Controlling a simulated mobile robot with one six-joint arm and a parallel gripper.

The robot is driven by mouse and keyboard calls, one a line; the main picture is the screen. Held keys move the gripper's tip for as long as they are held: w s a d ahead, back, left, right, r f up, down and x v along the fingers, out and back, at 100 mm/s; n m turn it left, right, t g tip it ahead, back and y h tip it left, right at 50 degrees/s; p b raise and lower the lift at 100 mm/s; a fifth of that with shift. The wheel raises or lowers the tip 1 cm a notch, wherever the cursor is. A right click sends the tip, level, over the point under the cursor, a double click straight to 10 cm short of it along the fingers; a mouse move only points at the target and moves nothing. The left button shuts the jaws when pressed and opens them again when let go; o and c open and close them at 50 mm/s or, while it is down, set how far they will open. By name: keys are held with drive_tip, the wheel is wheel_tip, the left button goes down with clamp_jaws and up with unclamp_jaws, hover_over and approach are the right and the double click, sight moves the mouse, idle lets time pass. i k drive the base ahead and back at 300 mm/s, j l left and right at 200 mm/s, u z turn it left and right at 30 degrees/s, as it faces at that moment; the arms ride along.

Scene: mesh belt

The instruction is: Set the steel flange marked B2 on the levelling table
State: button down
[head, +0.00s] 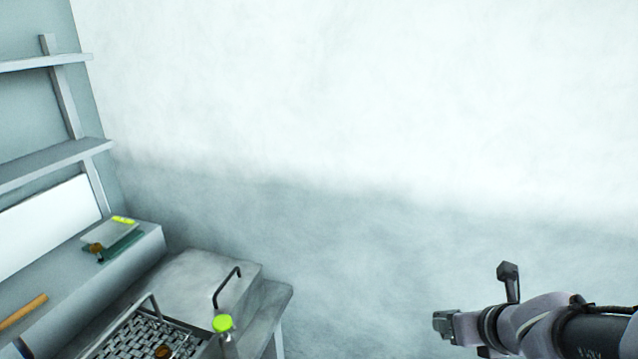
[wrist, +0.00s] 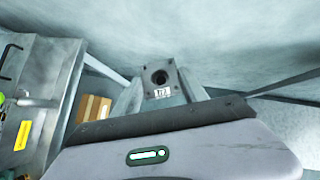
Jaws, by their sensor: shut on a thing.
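My gripper (wrist: 160,94) is shut on a grey square steel flange (wrist: 160,75) with a dark round hole in its middle. A small white label sits on the flange's near edge, and its marking is too small to read surely. In the head view, my gripper (head: 444,323) is at the lower right, held out in front of the bare wall, well to the right of the workbench. I cannot surely pick out the levelling table in either view.
A mesh belt (head: 128,338) in a metal frame is at the lower left. A ledge behind holds a grey plate on a teal base (head: 112,238). The wrist view shows a cardboard box (wrist: 94,108) left of my gripper.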

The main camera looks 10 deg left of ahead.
sight(109, 233)
drive_tip(key=i+u, duration=0.2)
drive_tip(key=u, duration=0.2)
drive_tip(key=i+u, duration=0.25)
drive_tip(key=u, duration=0.15)
drive_tip(key=i+l+u, duration=0.2)
drive_tip(key=u, duration=0.25)
drive_tip(key=i+l+u, duration=0.15)
drive_tip(key=u, duration=0.25)
drive_tip(key=i+l+u, duration=0.15)
drive_tip(key=l+u, duration=0.25)
drive_tip(key=j, duration=0.1)
